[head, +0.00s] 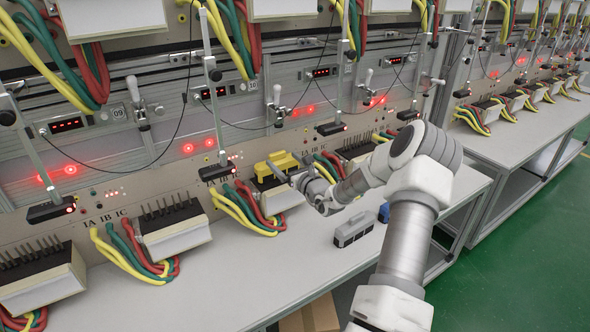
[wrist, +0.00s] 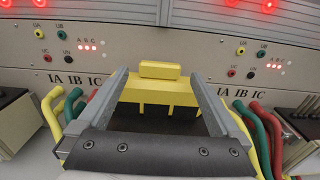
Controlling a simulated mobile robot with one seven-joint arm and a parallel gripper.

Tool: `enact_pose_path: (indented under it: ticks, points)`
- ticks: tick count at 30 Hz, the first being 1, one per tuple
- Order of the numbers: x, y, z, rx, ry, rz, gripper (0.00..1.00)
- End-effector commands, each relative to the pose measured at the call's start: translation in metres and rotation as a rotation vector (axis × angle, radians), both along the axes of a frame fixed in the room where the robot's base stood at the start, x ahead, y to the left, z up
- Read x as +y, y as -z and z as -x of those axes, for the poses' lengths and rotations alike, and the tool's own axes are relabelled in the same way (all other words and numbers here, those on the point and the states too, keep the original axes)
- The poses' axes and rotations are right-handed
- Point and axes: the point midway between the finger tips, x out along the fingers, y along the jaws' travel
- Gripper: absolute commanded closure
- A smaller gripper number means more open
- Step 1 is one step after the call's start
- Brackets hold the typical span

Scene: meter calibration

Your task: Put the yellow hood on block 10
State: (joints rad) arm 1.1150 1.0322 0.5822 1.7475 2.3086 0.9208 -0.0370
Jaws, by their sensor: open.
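The yellow hood (head: 278,163) sits on the terminal end of a white-and-black block (head: 284,198), below the "10" label. In the wrist view the hood (wrist: 160,91) shows its raised tab and slotted front, with the dark block top below it. My gripper (head: 294,174) is at the hood, on its near side. In the wrist view its two fingers (wrist: 160,76) are spread, one on each side of the hood. Whether either finger touches the hood, and how fully the hood is seated, I cannot tell.
Yellow, green and red cables (head: 235,207) lie left of the block, and more are on its right. A grey box (head: 353,229) and a small blue thing (head: 384,212) stand on the bench (head: 262,262). Similar blocks line the panel. The front of the bench is clear.

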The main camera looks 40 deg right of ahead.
Motion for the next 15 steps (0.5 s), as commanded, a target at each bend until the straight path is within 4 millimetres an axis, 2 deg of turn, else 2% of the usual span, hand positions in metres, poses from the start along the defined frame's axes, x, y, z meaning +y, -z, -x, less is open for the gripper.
enact_pose_path:
  ticks: [3,7,12,15]
  points:
    - [0.001,-0.001,0.026,0.003,0.001,0.0,0.0]
    - [0.002,-0.001,0.049,0.002,0.002,0.0,0.0]
    - [0.004,0.0,0.067,0.001,0.0,-0.001,0.0]
    - [0.004,0.0,0.071,0.001,0.0,0.0,0.0]
